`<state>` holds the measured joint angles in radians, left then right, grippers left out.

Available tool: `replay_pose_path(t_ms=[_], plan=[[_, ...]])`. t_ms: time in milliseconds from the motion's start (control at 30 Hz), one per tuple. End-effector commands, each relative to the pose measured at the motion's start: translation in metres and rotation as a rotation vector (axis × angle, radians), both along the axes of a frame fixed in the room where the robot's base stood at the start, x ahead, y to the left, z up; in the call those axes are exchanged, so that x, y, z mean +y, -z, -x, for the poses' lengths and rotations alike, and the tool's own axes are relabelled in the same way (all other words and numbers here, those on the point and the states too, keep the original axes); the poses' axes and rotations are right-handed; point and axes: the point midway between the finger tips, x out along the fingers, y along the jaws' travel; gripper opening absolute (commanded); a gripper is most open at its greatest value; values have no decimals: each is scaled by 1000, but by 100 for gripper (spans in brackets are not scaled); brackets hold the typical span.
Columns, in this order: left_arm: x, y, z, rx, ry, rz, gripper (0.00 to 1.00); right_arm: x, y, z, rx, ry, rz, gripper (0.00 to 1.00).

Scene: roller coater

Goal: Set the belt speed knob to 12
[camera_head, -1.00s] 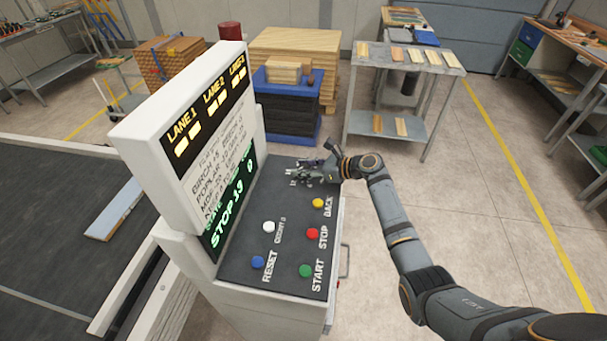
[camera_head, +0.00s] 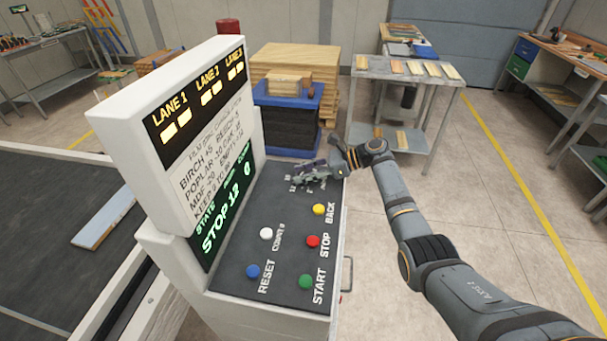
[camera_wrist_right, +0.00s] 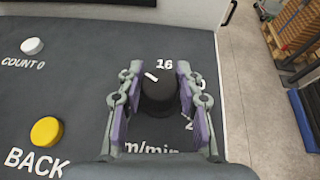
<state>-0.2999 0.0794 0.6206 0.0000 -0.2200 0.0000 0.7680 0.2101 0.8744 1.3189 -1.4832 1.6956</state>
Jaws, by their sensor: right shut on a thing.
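The black belt speed knob (camera_wrist_right: 158,96) stands on the dark console top, between the fingers of my right gripper (camera_wrist_right: 160,108). The gripper is shut on the knob. A white pointer mark (camera_wrist_right: 151,76) on the knob lies toward its upper left in the wrist view, left of the printed 16. Other scale numbers are partly hidden by the fingers. In the head view my right gripper (camera_head: 308,177) is at the far end of the console and hides the knob. The green display (camera_head: 222,213) reads STOP and a number that looks like 12. My left gripper is not in view.
The console top (camera_head: 285,215) bears yellow BACK (camera_head: 319,209), red STOP (camera_head: 313,241), green START (camera_head: 305,281), blue RESET (camera_head: 253,271) and white COUNT 0 (camera_head: 266,233) buttons nearer than the gripper. The upright display panel (camera_head: 190,120) stands along its left side. Floor to the right is clear.

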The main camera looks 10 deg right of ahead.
Motion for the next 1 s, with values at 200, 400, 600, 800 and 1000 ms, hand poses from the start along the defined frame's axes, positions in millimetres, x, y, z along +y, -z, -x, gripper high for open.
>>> replay_pose_path(t_ms=[200, 400, 600, 800, 1000], plan=[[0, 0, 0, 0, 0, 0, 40, -1, 2, 0, 3, 1, 3, 4], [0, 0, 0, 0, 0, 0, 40, -1, 1, 0, 2, 2, 3, 59], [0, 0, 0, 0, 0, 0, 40, 0, 1, 0, 1, 1, 1, 59], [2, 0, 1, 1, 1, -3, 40, -14, -5, 3, 0, 4, 2, 59], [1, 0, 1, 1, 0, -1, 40, -57, -22, 15, 1, 5, 5, 59]])
